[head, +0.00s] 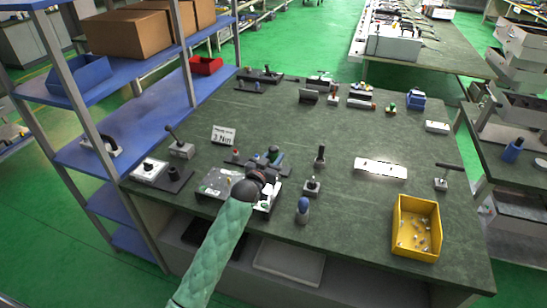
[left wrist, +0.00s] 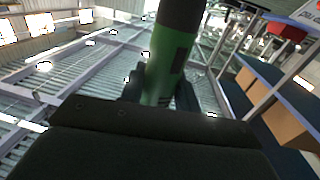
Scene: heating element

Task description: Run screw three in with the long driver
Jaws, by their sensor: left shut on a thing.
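My left arm in its pale green sleeve reaches in from the bottom of the head view. My left gripper (head: 268,172) is over the right part of a low, light-coloured unit (head: 216,180) on the bench and covers part of it. In the left wrist view, the gripper (left wrist: 160,92) is shut on a green and black driver (left wrist: 173,60). The driver's tip is hidden, and I cannot tell whether it touches a screw. Screw three cannot be made out. My right gripper does not show.
A yellow bin (head: 402,240) with small metal parts stands at the bench's front right. A 3 Nm sign (head: 223,135) stands behind the unit. A blue-topped tool (head: 303,205) and a dark-handled tool (head: 320,155) stand right of my gripper. Blue shelves (head: 120,140) border the left.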

